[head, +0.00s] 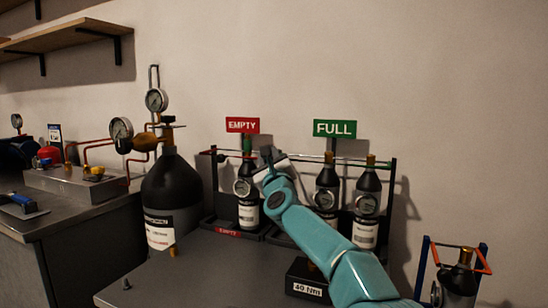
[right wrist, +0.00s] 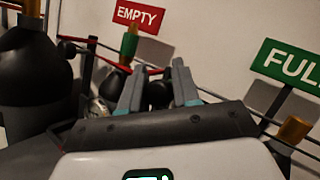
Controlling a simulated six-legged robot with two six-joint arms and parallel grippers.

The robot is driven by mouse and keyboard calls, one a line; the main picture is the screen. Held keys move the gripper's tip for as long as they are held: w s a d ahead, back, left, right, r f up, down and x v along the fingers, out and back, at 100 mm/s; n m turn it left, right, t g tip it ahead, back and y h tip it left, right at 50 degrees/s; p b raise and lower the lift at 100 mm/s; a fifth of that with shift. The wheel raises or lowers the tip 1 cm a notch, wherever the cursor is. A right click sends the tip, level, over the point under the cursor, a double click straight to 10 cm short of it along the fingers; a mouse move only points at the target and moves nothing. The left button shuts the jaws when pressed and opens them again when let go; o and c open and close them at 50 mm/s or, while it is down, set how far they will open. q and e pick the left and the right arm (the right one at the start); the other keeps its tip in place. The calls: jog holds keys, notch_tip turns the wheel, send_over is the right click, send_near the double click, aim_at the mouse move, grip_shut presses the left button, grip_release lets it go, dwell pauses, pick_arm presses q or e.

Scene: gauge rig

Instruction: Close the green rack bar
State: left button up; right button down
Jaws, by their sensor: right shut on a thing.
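The green rack bar (head: 345,161) shows in the head view as a thin bar across the front of the FULL side of the rack, near the necks of two dark bottles. Its left end is hidden behind my right gripper (head: 270,160). In the right wrist view my right gripper (right wrist: 158,88) is shut on a dark round knob (right wrist: 158,94) between its two grey fingers. A thin bar (right wrist: 240,119) runs from there to the right; I cannot tell for sure that the knob belongs to the green bar. My left gripper is not in view.
A red EMPTY sign (head: 243,125) and a green FULL sign (head: 335,129) stand above the rack. A large black cylinder (head: 170,190) with gauges is at the left. The front table is mostly clear.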

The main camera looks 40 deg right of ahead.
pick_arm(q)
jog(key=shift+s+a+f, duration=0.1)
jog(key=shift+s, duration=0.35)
pick_arm(e)
jog(key=shift+a+f, duration=0.1)
jog(key=shift+a, duration=0.2)
